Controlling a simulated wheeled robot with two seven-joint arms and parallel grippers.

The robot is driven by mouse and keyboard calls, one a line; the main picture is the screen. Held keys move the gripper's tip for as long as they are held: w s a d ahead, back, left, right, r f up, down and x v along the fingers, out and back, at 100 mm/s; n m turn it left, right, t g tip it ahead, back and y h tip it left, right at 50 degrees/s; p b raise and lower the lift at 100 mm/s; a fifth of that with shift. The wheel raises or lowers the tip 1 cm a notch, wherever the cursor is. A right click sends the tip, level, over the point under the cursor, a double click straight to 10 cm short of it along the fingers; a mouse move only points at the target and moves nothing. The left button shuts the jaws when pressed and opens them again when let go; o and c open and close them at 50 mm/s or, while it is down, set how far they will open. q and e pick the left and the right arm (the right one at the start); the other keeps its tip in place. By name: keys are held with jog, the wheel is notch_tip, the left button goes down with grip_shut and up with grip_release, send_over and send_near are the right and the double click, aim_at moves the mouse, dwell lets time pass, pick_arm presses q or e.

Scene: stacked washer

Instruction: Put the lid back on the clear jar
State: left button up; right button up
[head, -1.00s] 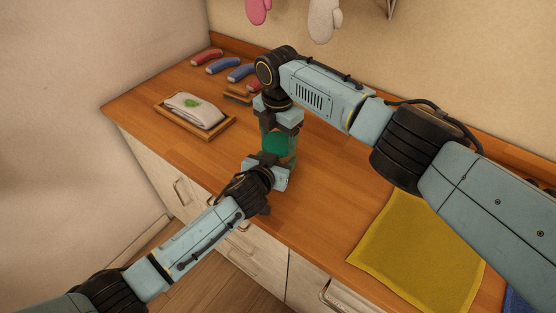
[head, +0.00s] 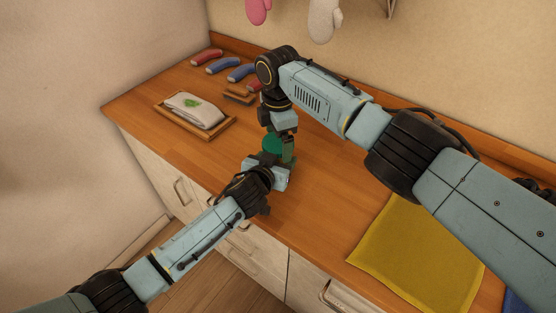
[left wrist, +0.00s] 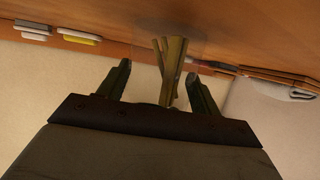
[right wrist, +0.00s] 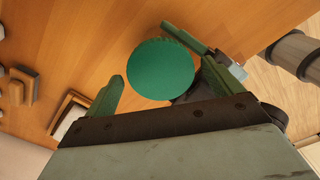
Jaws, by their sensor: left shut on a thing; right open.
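The green round lid (head: 272,145) sits above my left gripper, apparently on top of the clear jar; the right wrist view shows the lid (right wrist: 160,68) from above, hiding the jar below. The clear jar (left wrist: 172,58), with brown stick-like contents, is between the fingers of my left gripper (left wrist: 158,70), which is shut on it. In the head view the jar is mostly hidden by the grippers. My right gripper (right wrist: 162,72) is open, pointing down with its fingers on either side of the lid. Whether the lid is fully seated cannot be told.
A wooden tray (head: 232,123) with a folded white cloth lies at the left of the counter. Red and blue rolled things (head: 222,64) lie behind it. A yellow cloth (head: 415,245) covers the front right. The counter between the jar and the yellow cloth is clear.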

jog(key=shift+r, duration=2.25)
jog(key=shift+r+n, duration=1)
jog(key=shift+r, duration=0.75)
jog(key=shift+c, duration=0.2)
jog(key=shift+f, duration=0.1)
jog(key=shift+f, duration=3.95)
jog(key=shift+c, duration=0.4)
